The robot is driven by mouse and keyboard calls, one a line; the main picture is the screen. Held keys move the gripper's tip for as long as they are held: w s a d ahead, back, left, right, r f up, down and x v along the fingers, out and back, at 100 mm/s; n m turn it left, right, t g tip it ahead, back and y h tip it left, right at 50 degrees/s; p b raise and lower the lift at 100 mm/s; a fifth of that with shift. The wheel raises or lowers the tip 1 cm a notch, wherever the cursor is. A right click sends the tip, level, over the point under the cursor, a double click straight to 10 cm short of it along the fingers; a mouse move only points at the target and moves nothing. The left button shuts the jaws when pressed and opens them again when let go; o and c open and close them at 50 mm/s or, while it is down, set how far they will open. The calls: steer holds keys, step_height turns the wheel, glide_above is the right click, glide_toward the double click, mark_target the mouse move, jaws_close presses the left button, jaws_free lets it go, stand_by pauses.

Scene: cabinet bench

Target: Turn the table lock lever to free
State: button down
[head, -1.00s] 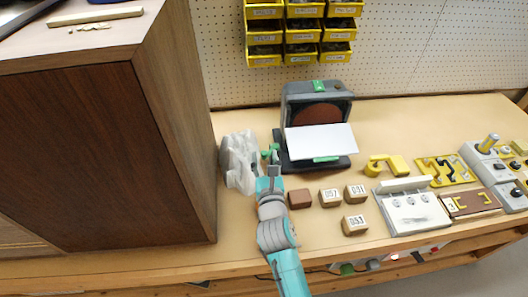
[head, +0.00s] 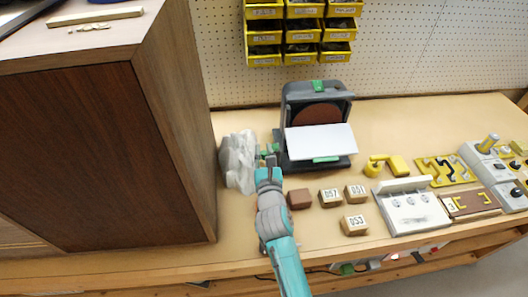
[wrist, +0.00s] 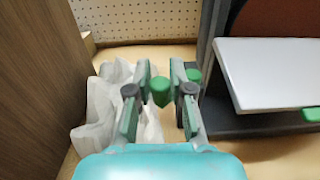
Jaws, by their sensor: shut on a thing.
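The sander (head: 318,100) stands on the bench, dark grey with a brown disc and a pale flat table (head: 322,139). The table lock lever is at the table's left side; its green knob (wrist: 160,91) shows between my fingers in the wrist view. My gripper (head: 269,154) is shut on this knob, with a finger on each side. It also shows in the wrist view (wrist: 160,82). A second green part (wrist: 193,75) sits just right of my right finger, against the machine. The lever's shaft is largely hidden by my fingers.
A crumpled whitish bag (head: 238,160) lies close to the left of my gripper. A tall brown cabinet (head: 165,130) stands further left. Several small blocks, including a brown one (head: 299,199), lie in front of the sander.

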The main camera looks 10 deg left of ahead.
steer(key=shift+w+a+m+h, duration=0.1)
steer(key=shift+a+m+h, duration=0.1)
steer(key=shift+m+h, duration=0.15)
steer(key=shift+a+h, duration=0.1)
steer(key=shift+h, duration=0.25)
steer(key=shift+w+a+m+t+h, duration=0.15)
steer(key=shift+m+t+h, duration=0.15)
steer(key=shift+m+h, duration=0.45)
steer(key=c, duration=1)
jaws_free()
steer(key=shift+c, duration=0.2)
